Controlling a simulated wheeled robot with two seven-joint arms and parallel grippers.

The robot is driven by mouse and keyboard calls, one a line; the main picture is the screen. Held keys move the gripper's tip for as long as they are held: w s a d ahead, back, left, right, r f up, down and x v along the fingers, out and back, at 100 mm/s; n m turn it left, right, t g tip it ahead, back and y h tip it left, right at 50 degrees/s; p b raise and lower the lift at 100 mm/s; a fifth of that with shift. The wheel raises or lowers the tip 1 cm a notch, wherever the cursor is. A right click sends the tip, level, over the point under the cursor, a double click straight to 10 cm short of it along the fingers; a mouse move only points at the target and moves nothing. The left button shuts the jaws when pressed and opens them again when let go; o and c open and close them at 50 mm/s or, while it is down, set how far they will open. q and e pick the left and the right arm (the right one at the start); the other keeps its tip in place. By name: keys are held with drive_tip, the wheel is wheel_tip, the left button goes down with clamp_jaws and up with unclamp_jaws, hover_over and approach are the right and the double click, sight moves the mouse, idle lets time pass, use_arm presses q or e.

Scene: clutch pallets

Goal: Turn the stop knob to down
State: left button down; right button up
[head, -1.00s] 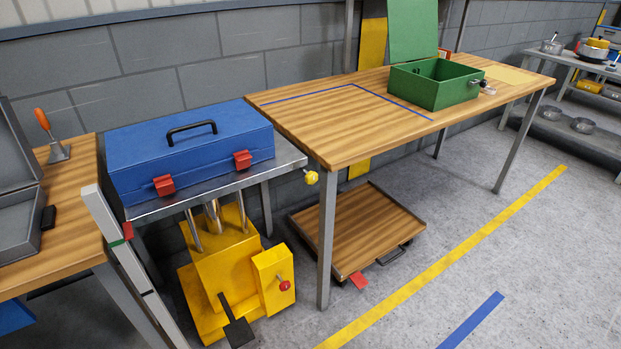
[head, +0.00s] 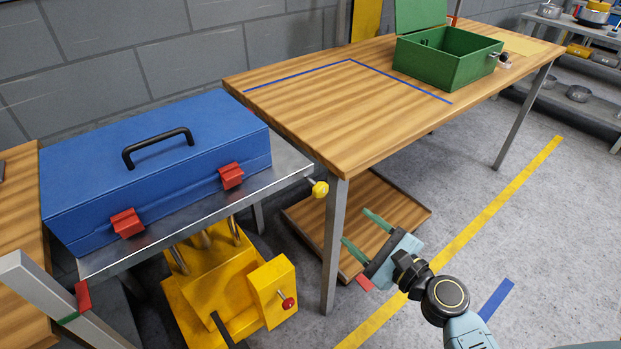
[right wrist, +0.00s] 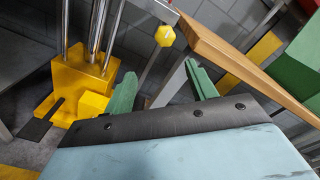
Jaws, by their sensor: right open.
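A yellow knob (head: 320,188) sticks out on a short stem from the right end of the steel lift table top (head: 290,165). In the right wrist view the yellow knob (right wrist: 165,36) shows beyond the gap between my fingers. A red ball knob (head: 288,303) sits on the yellow box of the lift base (head: 225,290). No label shows which is the stop knob. My right gripper (head: 355,226) is open and empty, to the right of and below the yellow knob, apart from it. Its green fingers (right wrist: 160,75) point toward the knob side. My left gripper is out of view.
A blue case (head: 150,165) with red latches lies on the lift table. The wooden workbench (head: 300,110) carries an open green box (head: 445,70); its front leg (head: 334,250) stands between my right gripper and the lift. A wooden tray (head: 310,215) lies on the floor below.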

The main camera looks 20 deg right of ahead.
drive_tip(key=r, duration=0.1)
approach(323, 193)
drive_tip(key=w, duration=0.2)
drive_tip(key=x, duration=0.4)
drive_tip(key=p+x, duration=0.1)
drive_tip(key=x, duration=0.3)
drive_tip(key=shift+s+a, duration=0.15)
drive_tip(key=shift+a, duration=0.05)
drive_tip(key=shift+w+a, duration=0.15)
drive_tip(key=shift+w, duration=0.35)
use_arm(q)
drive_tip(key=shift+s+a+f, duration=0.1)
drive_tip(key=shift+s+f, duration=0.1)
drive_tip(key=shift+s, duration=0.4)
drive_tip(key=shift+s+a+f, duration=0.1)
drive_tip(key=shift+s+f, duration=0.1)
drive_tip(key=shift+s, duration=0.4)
use_arm(e)
drive_tip(key=c, duration=1)
